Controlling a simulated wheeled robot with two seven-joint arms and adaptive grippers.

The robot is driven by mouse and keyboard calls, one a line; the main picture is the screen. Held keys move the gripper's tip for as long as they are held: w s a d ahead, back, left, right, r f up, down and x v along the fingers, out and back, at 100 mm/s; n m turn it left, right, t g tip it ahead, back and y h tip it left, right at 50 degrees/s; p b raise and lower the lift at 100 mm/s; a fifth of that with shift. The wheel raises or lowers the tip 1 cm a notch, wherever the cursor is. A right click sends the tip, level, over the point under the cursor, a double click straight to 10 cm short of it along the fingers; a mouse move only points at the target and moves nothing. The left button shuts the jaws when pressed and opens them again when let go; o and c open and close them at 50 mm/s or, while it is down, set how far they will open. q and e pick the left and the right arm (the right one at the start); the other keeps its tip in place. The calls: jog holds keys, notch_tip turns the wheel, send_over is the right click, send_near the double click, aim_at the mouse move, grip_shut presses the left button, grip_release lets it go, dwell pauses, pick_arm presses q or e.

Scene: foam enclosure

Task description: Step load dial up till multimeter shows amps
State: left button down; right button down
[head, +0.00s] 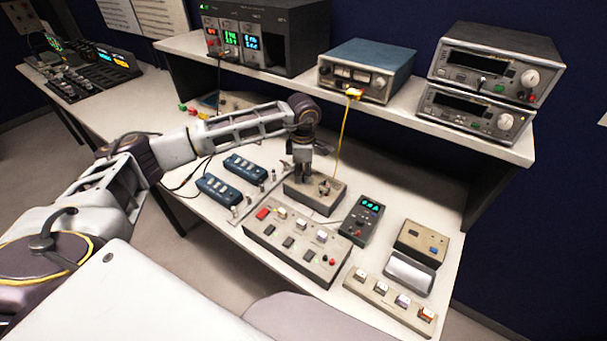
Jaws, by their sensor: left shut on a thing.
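A small beige load box (329,205) stands on the bench near the middle. My left gripper (302,181) points down onto the left part of its top, with its fingers shut on a dial that they mostly hide. A second small dark knob (324,188) shows on the box just right of the fingers. The dark handheld multimeter (362,221) lies right of the box, its display (371,205) lit with green digits too small to read. My right gripper is not in view.
A beige switch panel (295,245) lies in front of the load box, with two blue switch boxes (220,190) to the left. A yellow cable (342,130) hangs from the shelf instrument (367,70) behind. More small panels (391,304) fill the right front.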

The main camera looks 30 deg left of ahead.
aim_at(303, 175)
pick_arm(q)
jog(key=c, duration=1.5)
grip_release()
jog(key=shift+c, duration=0.2)
jog(key=o, duration=0.4)
jog(key=shift+c, duration=0.2)
jog(key=shift+r, duration=0.8)
notch_tip(303, 175, up, 10)
jog(key=shift+s+r, duration=0.15)
jog(key=shift+r, duration=0.1)
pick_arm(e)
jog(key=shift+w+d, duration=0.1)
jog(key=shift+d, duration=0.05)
pick_arm(q)
jog(key=shift+r, duration=0.1)
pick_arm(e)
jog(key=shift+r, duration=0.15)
